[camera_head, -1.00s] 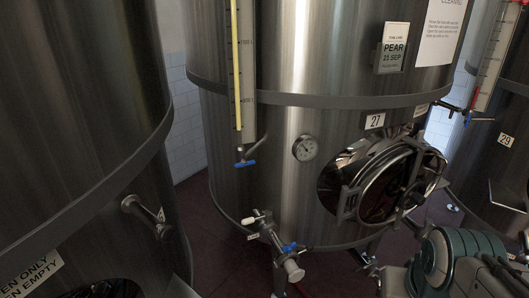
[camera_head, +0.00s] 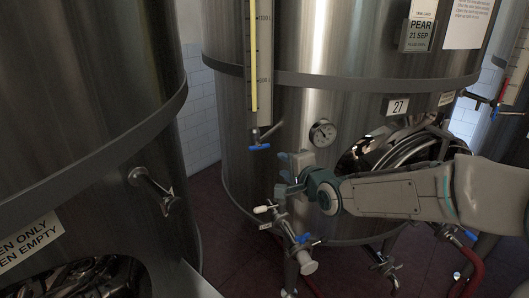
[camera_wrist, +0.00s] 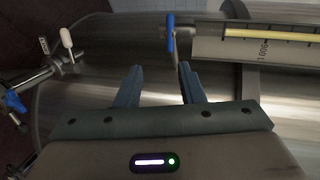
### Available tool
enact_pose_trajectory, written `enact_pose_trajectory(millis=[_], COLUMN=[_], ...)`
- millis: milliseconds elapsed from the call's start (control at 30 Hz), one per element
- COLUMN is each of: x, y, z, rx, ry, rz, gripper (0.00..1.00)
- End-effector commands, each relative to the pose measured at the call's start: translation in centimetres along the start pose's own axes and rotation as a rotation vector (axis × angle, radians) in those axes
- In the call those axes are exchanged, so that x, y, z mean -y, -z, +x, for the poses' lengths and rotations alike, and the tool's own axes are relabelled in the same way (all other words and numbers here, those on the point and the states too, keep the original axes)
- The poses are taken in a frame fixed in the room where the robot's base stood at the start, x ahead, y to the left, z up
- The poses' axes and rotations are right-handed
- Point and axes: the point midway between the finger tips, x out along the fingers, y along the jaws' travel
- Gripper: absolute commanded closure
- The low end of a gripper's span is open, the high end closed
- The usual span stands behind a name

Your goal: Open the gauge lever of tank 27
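Tank 27 (camera_head: 285,110) is a steel tank with a "27" label (camera_head: 398,106). Its level gauge (camera_head: 253,60) is an upright scale with a yellow column. The gauge lever, with a blue handle (camera_head: 259,147), sits at the gauge's foot. In the wrist view the blue handle (camera_wrist: 170,36) lies just beyond the fingertips, nearer the right finger. My gripper (camera_head: 280,175) is below and right of the lever in the head view. In the wrist view my gripper (camera_wrist: 160,76) is open, with nothing between its fingers; contact with the lever cannot be told.
A sample valve with white and blue handles (camera_head: 285,222) stands below my gripper. A round dial (camera_head: 322,133) and a round hatch (camera_head: 385,150) are on the tank, the hatch partly behind my arm. Another tank (camera_head: 80,90) with a protruding valve (camera_head: 150,185) stands at left.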

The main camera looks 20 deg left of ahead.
Motion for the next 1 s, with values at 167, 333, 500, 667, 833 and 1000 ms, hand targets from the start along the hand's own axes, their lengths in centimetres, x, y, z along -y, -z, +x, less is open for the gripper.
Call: enact_pose_trajectory(millis=[167,333,500,667,833,1000], x=[1.2,1.2,1.3,1.4,1.6,1.7], y=[-0.2,-0.4,-0.5,-0.5,-0.5,-0.6], z=[0.6,1.7,3.5,5.2,7.3,9.6], rx=[0.017,0.02,0.02,0.02,0.02,0.02], ry=[0.055,0.055,0.054,0.052,0.051,0.051], rz=[0.06,0.059,0.057,0.057,0.058,0.057], gripper=[0.65,0.65,0.65,0.65,0.65,0.65])
